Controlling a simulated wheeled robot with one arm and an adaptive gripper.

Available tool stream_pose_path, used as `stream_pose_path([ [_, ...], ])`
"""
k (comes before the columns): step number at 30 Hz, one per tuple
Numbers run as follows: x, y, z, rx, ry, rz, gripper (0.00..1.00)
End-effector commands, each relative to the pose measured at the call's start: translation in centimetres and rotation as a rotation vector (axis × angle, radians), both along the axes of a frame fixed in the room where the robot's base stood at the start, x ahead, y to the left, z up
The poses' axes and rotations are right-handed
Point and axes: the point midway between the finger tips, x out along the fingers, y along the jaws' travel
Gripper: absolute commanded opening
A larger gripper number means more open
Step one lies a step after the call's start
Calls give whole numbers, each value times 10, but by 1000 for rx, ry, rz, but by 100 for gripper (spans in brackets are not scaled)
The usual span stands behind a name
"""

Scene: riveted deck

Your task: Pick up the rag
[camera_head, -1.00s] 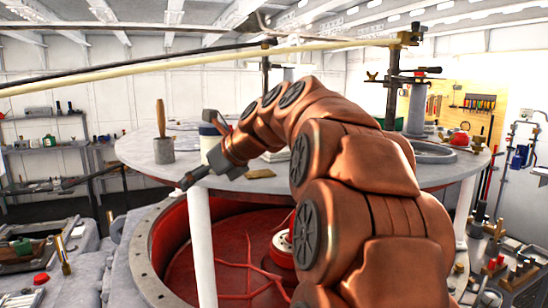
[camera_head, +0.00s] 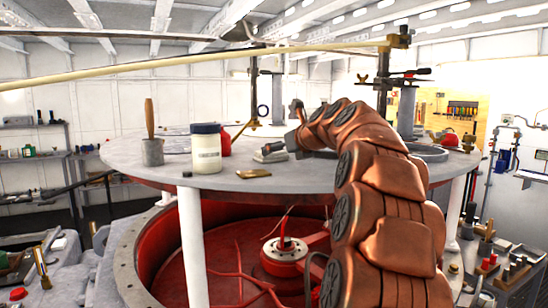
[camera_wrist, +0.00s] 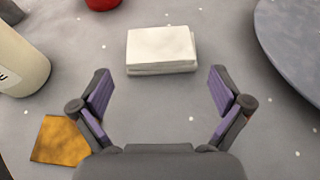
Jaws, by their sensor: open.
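The rag appears to be the white folded cloth (camera_wrist: 162,48), lying flat in a neat stack on the grey round table (camera_wrist: 160,115). In the head view a small pale shape (camera_head: 269,157) on the tabletop seems to be it, partly hidden by my gripper. My gripper (camera_wrist: 159,88) is open and empty in the wrist view. Its two purple-padded fingers are spread wider than the cloth, which lies just beyond the fingertips and roughly centred between them. No touch shows.
A white labelled jar (camera_head: 206,150) and a red container (camera_head: 226,140) stand left of the cloth. A flat mustard-brown piece (camera_wrist: 62,140) lies near the left finger. A grey disc-like part (camera_wrist: 295,45) is at the right. A wooden-handled tool stands in a grey cup (camera_head: 152,151).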

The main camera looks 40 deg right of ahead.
Motion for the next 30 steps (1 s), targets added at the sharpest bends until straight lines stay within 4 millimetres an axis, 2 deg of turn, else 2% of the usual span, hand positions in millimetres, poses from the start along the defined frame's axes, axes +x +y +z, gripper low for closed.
stream_pose_path([
  [8,16,-6,-2,0,2,-1,100],
  [13,35,-11,-2,-1,0,0,100],
  [18,53,-16,-12,0,3,1,100],
  [25,54,-17,-13,-1,1,0,100],
  [26,54,-16,-13,-1,1,0,99],
  [30,54,-16,-13,-1,0,0,84],
])
